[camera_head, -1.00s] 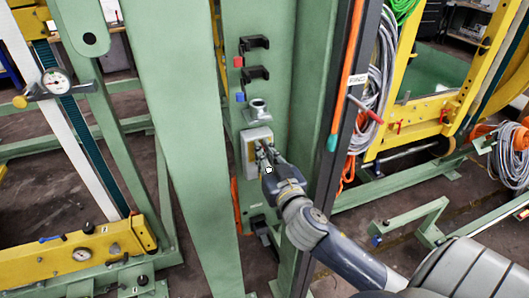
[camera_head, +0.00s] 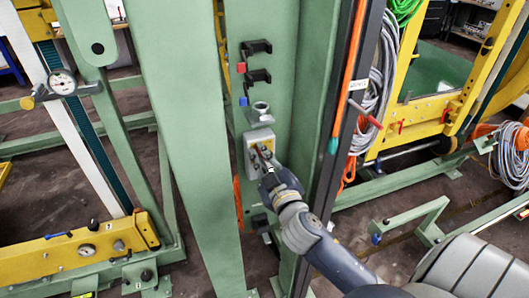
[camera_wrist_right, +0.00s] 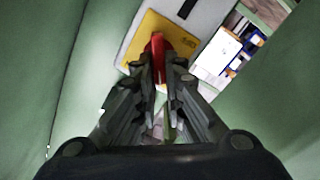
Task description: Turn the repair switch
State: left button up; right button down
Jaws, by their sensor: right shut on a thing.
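The repair switch is a grey box (camera_head: 251,140) with a yellow plate (camera_wrist_right: 133,48) and a red knob, fixed to a green column in the middle of the head view. The red knob (camera_wrist_right: 172,45) shows clearly in the right wrist view, between my fingertips. My right gripper (camera_head: 263,160) reaches it from the lower right and is shut on the red knob. It also shows in the right wrist view (camera_wrist_right: 162,65). The fingers hide part of the knob and plate. My left gripper is not in view.
Black brackets (camera_head: 256,76) and a metal fitting (camera_head: 260,108) sit on the column above the box. A dark post (camera_head: 346,120) with an orange strip stands close to the right. Coiled grey cables (camera_head: 371,88) hang beyond it.

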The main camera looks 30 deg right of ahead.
jog(key=n+p, duration=0.1)
jog(key=n, duration=0.2)
jog(key=f+n+p, duration=0.1)
jog(key=n, duration=0.7)
jog(key=shift+w+a+f+p, duration=0.1)
jog(key=shift+a+f+p, duration=0.05)
jog(key=shift+a+p, duration=0.25)
jog(key=c, duration=1.7)
grip_release()
jog(key=shift+f, duration=0.1)
jog(key=v, duration=1.2)
jog(key=shift+a, duration=0.1)
